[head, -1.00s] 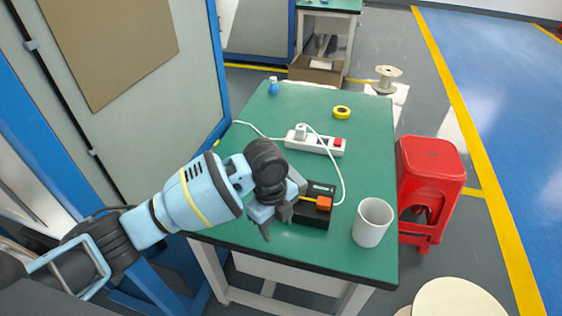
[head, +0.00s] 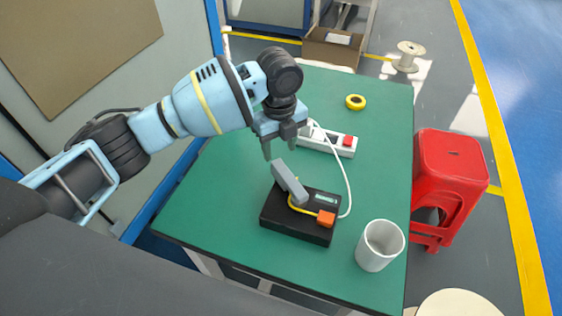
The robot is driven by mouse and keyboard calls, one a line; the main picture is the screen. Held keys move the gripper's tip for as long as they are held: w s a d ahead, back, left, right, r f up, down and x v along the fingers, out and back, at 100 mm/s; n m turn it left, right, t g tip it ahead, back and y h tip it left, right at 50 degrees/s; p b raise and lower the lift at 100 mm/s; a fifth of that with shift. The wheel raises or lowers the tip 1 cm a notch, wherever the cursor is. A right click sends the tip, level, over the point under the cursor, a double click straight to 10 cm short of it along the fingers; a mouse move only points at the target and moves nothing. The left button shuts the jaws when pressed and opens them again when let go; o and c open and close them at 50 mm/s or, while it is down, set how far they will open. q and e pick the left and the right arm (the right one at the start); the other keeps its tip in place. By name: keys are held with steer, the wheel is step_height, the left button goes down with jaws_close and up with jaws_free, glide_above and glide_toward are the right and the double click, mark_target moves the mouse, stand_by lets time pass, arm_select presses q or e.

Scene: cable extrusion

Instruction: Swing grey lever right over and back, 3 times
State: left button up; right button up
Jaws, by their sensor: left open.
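The grey lever (head: 290,184) stands tilted on top of a black box (head: 283,221) on the green table, its upper end leaning to the left. The box also carries an orange block (head: 326,218), a yellow cable and a small display. My left gripper (head: 280,145) is open and empty, just above the lever's upper end in the picture. Its fingers look apart from the lever, though the exact depth gap is hard to tell. My right gripper is not in view.
A white power strip (head: 327,140) with a red switch lies behind the box; its white cable loops to the box's right. A white cup (head: 380,245) stands at the front right. Yellow tape (head: 355,102) lies farther back. A red stool (head: 447,181) stands right of the table.

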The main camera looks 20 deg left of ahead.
mark_target(280, 166)
arm_select(q)
step_height(280, 166, down, 8)
steer(key=shift+r, duration=0.2)
stand_by(0.3)
jaws_close()
